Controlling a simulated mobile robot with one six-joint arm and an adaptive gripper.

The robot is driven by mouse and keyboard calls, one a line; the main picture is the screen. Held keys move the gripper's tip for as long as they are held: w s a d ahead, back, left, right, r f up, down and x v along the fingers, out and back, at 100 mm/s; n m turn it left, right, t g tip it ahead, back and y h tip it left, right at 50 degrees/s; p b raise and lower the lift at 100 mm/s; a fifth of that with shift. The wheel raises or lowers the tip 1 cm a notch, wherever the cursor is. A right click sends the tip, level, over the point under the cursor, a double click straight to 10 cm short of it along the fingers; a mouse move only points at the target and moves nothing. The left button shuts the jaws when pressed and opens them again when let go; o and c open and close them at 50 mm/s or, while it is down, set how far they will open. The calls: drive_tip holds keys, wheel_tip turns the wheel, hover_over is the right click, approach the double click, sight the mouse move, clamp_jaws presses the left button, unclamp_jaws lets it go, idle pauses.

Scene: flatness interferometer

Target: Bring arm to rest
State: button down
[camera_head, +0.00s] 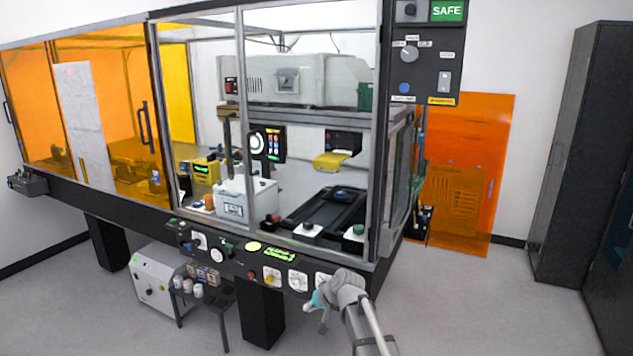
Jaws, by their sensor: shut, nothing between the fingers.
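My gripper (318,308) is at the lower middle of the head view, at the end of my grey arm, which reaches in from the bottom edge. It hangs just in front of the right part of the machine's front control panel (232,254). Its fingers are small and dark, look closed, and hold nothing. Whether it touches the panel cannot be told from this angle. The arm hides part of the panel's right end and the floor behind it.
The glazed interferometer enclosure (385,130) fills the centre and left. A green SAFE sign (447,11) shows at its top right. A small shelf (205,296) and a white box (160,280) stand below. A dark cabinet (575,150) stands right. Floor (480,300) is clear between.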

drive_tip(key=s+d+f+g+h, duration=0.2)
drive_tip(key=s+d+h, duration=0.1)
drive_tip(key=s+d, duration=0.6)
drive_tip(key=s+d+f+g+h, duration=0.2)
drive_tip(key=s+d+g+h, duration=0.1)
drive_tip(key=s+d, duration=0.7)
drive_tip(key=s, duration=0.3)
drive_tip(key=shift+s+f+h, duration=0.15)
drive_tip(key=shift+f+h, duration=0.1)
drive_tip(key=shift+h, duration=0.05)
